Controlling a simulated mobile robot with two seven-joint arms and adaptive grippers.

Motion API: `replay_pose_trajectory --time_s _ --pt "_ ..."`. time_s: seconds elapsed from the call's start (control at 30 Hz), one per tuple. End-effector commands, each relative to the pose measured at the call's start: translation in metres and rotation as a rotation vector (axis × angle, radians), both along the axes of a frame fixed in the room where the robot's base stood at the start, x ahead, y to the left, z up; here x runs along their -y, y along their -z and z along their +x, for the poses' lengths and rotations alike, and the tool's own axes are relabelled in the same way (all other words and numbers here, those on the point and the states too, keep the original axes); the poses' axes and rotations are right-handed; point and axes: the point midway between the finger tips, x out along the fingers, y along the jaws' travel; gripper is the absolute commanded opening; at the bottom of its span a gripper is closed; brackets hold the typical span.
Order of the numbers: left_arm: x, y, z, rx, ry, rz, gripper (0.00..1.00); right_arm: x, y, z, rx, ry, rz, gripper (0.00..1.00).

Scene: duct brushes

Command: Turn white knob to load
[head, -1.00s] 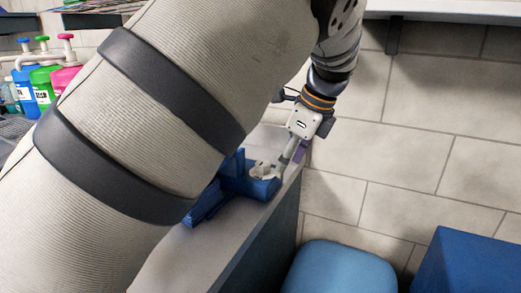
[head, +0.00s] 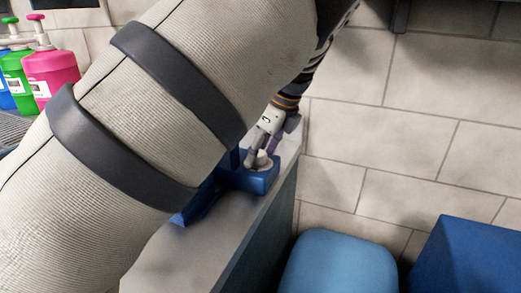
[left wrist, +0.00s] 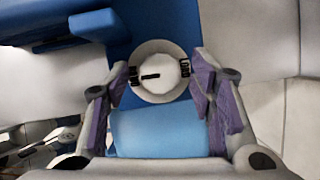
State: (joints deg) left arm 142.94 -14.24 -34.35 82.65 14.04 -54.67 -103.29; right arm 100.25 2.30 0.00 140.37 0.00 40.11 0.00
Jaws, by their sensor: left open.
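The white knob (head: 263,160) sits on top of a blue device (head: 257,181) on the counter. In the left wrist view the round white knob (left wrist: 160,72) has a short black pointer mark toward its left and small black labels on its left and right sides. My left gripper (head: 262,149) is open at the knob, fingers pointing down. In the left wrist view its purple-padded fingers stand on either side of the knob's near part. Whether they touch it I cannot tell. My right gripper is not in view.
The grey counter (head: 185,250) ends in an edge just right of the device. A light blue seat (head: 340,268) and a dark blue box (head: 470,262) stand at the lower right. Pump bottles, one pink (head: 52,75), stand at the upper left. A tiled wall is behind.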

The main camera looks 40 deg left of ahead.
Motion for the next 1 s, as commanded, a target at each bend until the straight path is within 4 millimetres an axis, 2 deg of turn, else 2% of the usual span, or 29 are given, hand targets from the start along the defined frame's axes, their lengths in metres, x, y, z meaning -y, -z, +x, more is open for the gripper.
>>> replay_pose_trajectory --time_s 0.23,0.27,0.47,0.77,1.0 --pt "-0.0012 0.0012 -0.0001 0.001 -0.001 0.0 0.5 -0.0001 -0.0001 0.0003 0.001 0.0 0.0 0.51" --pt "-0.0012 0.0012 -0.0001 0.001 -0.001 0.0 0.48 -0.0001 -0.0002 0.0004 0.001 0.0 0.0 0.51" --pt "-0.001 0.0012 0.0 0.001 -0.001 0.0 0.03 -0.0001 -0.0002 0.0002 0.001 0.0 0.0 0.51" --pt "-0.001 0.0015 0.0007 0.003 -0.024 0.0 0.03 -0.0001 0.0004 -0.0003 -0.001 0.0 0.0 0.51" --pt "-0.0017 0.0021 0.0015 0.002 -0.148 0.001 0.03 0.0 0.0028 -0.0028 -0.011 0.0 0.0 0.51"
